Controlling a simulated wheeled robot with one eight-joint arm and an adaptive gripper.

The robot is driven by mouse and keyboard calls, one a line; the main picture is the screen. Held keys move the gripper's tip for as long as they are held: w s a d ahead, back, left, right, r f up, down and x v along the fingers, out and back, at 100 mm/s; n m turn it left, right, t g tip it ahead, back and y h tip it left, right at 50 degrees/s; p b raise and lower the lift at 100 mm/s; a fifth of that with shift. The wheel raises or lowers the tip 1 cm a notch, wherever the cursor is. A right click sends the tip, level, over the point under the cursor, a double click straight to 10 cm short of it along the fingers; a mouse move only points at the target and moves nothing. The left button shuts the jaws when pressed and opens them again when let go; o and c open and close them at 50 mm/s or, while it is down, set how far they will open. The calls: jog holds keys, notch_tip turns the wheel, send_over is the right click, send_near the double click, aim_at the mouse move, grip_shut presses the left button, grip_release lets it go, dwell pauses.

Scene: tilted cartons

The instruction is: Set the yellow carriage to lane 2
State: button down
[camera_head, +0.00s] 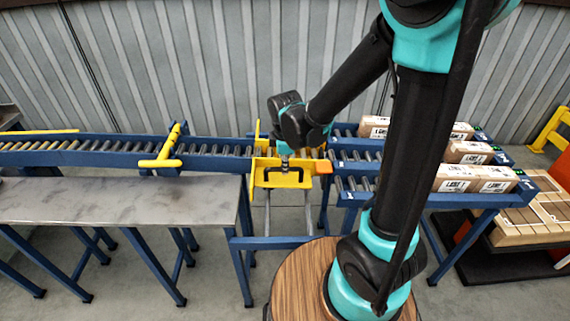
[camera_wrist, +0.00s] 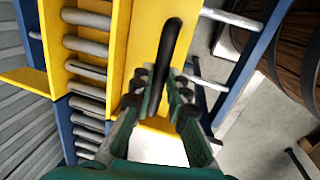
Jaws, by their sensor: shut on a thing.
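The yellow carriage (camera_head: 299,179) sits on cross rails between the feed conveyor on the left and the roller lanes on the right. Its front plate carries a black handle, and an orange tab (camera_head: 324,167) sticks out on its right side. In the wrist view the yellow carriage (camera_wrist: 113,60) shows its grey rollers and the dark handle (camera_wrist: 166,50). My gripper (camera_wrist: 160,92) is shut on this handle. In the head view my wrist hides part of the carriage top and back. I cannot tell which lane it lines up with exactly.
Three roller lanes hold cartons (camera_head: 474,178) at the right. The feed conveyor (camera_head: 95,157) has a yellow stop bar (camera_head: 168,150). A grey metal table (camera_head: 120,200) stands in front of it. Rails (camera_head: 290,222) run clear in front of the carriage. A pallet (camera_head: 530,225) stands at the right.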

jog(key=c, duration=1.5)
grip_release()
jog(key=shift+r, duration=0.1)
jog(key=r, duration=0.4)
jog(key=s+r, duration=0.1)
jog(key=r, duration=0.2)
jog(key=s+r, duration=0.1)
jog(key=r, duration=0.3)
jog(key=shift+s+r, duration=0.15)
jog(key=shift+r, duration=0.15)
jog(key=s+d+f+m, duration=0.3)
jog(key=d+f+m, duration=0.1)
jog(key=d+m, duration=0.2)
jog(key=s+d+f+m+t, duration=0.1)
jog(key=s+d+f+m, duration=0.2)
jog(key=d+f+m, duration=0.1)
jog(key=s+d+f+m+t, duration=0.1)
jog(key=s+d+f+m, duration=0.2)
jog(key=d+m, duration=0.4)
jog(key=shift+d+f+m, duration=0.3)
jog(key=shift+f+m, duration=0.1)
jog(key=shift+m, duration=0.1)
